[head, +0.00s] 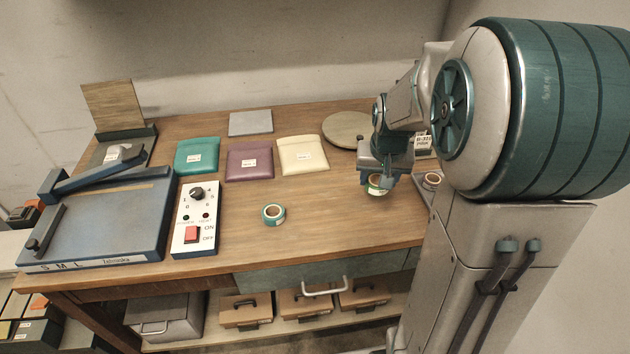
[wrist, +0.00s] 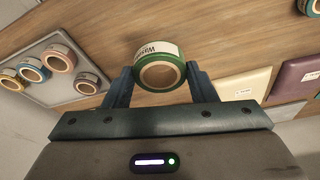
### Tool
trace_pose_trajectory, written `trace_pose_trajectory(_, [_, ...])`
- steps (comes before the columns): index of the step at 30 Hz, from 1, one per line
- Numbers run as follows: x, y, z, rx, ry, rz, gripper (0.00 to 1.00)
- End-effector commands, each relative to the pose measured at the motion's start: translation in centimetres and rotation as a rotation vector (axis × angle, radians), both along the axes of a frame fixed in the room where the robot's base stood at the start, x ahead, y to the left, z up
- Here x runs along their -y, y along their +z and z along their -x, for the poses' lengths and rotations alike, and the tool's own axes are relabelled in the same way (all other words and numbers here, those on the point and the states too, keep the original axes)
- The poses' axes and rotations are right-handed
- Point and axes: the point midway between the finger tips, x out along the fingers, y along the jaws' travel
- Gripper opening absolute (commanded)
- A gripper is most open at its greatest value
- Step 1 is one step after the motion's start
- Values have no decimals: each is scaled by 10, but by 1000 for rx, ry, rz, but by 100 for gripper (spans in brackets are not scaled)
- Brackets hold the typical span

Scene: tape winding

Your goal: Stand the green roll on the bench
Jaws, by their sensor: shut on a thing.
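The green roll (wrist: 160,66), with a white label on its side, sits between the two fingers of my gripper (wrist: 161,84) in the wrist view. My gripper is shut on it. In the head view the roll (head: 377,188) hangs under my gripper (head: 379,178) over the right part of the wooden bench (head: 325,212). It looks clear of the bench top, though the exact gap is hard to tell. My arm hides part of the bench behind it.
A teal roll (head: 273,214) lies on the bench left of my gripper. A grey tray (wrist: 38,53) with several rolls is at the right end. Teal (head: 197,156), purple (head: 249,163) and cream (head: 302,155) pouches, a round disc (head: 346,130) and a switch box (head: 195,220) surround clear bench.

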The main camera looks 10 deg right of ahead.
Motion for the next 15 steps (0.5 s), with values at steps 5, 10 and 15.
trace_pose_trajectory(5, [-44, -25, -13, -6, 11, 0, 30])
trace_pose_trajectory(10, [-74, -44, -23, -4, 9, 0, 30])
trace_pose_trajectory(15, [-85, -53, -27, -2, 4, 1, 30])
